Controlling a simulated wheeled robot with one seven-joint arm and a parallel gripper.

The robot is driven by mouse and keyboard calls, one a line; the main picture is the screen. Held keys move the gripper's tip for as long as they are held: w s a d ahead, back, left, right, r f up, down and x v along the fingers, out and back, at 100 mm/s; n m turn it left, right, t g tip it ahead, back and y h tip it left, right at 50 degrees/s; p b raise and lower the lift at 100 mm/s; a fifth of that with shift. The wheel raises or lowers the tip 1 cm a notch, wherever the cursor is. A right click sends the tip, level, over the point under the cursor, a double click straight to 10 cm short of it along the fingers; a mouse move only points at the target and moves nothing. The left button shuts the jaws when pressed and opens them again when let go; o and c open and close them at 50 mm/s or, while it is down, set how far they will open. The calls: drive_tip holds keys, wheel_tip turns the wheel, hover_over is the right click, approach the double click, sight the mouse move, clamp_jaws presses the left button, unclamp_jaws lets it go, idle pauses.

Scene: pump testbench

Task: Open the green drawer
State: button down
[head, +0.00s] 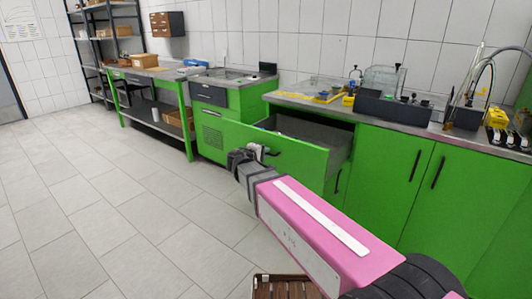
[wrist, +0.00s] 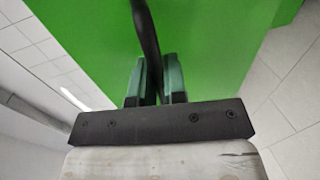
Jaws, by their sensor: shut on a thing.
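The green drawer (head: 285,152) under the right-hand worktop stands pulled out from its cabinet, and its dark inside shows behind the green front. My gripper (head: 250,155) is at the drawer's front. In the wrist view, the two fingers of my gripper (wrist: 157,85) are closed around a black bar handle (wrist: 146,35) on the green drawer front (wrist: 210,45). The handle's lower end passes between the fingers. In the head view, my gripper and arm hide part of the handle and of the drawer front.
Green cabinet doors (head: 390,185) with black handles are right of the drawer. The worktop (head: 290,100) above holds a dark tray (head: 393,108) and yellow items. A green workbench (head: 155,80) stands further left. The tiled floor (head: 110,190) on the left is clear.

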drive_tip(key=c, duration=1.2)
unclamp_jaws()
drive_tip(key=v, duration=1)
drive_tip(key=shift+s+a, duration=0.2)
drive_tip(key=shift+s, duration=0.1)
